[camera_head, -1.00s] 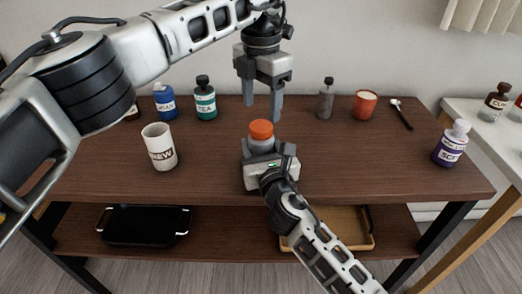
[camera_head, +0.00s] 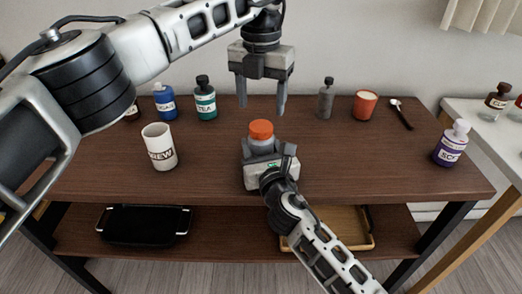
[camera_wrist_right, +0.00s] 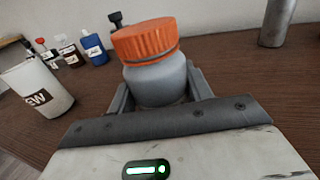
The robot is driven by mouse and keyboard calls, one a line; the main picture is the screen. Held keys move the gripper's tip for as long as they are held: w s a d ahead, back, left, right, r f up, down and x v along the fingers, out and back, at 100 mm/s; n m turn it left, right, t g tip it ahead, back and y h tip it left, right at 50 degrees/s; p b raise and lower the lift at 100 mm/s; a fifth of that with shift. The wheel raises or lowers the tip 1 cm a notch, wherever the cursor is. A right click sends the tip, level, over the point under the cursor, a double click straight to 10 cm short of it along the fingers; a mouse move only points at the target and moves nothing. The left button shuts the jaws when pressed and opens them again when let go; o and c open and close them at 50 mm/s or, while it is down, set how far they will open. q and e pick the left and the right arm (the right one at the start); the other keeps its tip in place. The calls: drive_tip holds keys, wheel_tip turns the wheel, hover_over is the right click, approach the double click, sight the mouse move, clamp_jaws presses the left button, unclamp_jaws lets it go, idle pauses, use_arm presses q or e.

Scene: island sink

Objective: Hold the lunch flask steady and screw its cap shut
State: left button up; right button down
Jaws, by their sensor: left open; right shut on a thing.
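The lunch flask (camera_head: 262,146) stands upright on the brown table, a grey body with an orange cap (camera_head: 261,129) on its top. In the right wrist view the grey flask body (camera_wrist_right: 158,82) and the ribbed orange cap (camera_wrist_right: 145,40) show close up. My right gripper (camera_head: 264,152) is shut on the flask body from the front, below the cap. My left gripper (camera_head: 262,103) points down above and behind the cap, with its two fingers apart and nothing between them. The lower part of the flask is hidden by my right gripper.
A white mug (camera_head: 159,147) stands to the left. Blue (camera_head: 165,103) and green (camera_head: 205,99) bottles, a grey bottle (camera_head: 325,99), a red cup (camera_head: 364,105) and a spoon (camera_head: 402,114) line the back. A purple-labelled bottle (camera_head: 450,144) stands at right. The table around the flask is clear.

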sight(261, 125)
use_arm(q)
drive_tip(key=shift+f, duration=2.65)
drive_tip(key=c, duration=1)
drive_tip(key=o, duration=1.2)
drive_tip(key=shift+c, duration=0.2)
